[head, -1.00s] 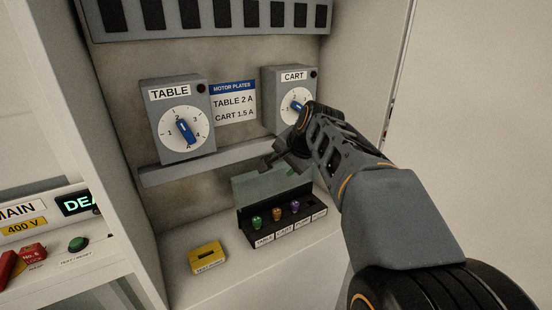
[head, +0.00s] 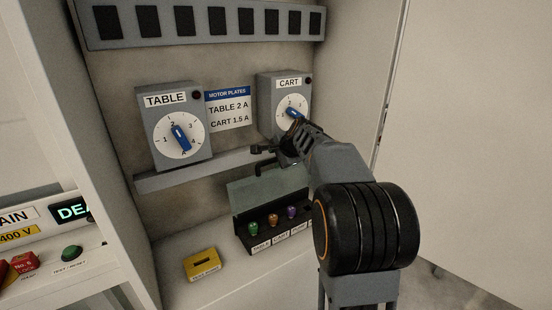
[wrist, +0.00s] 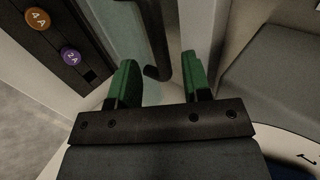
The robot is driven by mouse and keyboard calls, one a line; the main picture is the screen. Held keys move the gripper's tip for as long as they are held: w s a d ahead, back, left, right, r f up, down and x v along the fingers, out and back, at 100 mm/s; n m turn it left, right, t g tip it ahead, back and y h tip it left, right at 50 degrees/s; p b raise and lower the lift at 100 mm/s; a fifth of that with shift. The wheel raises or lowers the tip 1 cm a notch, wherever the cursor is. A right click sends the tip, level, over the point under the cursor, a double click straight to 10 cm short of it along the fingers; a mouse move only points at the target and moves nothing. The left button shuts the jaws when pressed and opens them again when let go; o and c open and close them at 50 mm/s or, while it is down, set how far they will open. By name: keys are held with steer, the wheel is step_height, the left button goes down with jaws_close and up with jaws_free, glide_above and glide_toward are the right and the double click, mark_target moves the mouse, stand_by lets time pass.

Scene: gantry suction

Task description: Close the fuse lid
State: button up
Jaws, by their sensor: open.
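The fuse lid (head: 262,190) is a greenish clear panel standing raised at the back of the black fuse block (head: 243,235). It also shows in the wrist view (wrist: 118,30). A green fuse (head: 253,229), an orange fuse (head: 273,220) and a purple fuse (head: 291,212) sit in the block. My gripper (head: 262,157) is just above the lid's upper edge. In the wrist view my gripper (wrist: 158,75) is open, its green-padded fingers apart. A dark bar (wrist: 155,40), seemingly the lid's handle, reaches between them without visible contact on either finger.
A grey ledge (head: 160,181) runs behind the gripper, below the TABLE dial box (head: 199,142). The CART dial box (head: 268,100) is close above my wrist. A yellow block (head: 201,264) lies on the shelf to the left. The cabinet's right wall (head: 350,90) is near my arm.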

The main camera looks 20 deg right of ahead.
steer(key=shift+x, duration=1.05)
jaws_close()
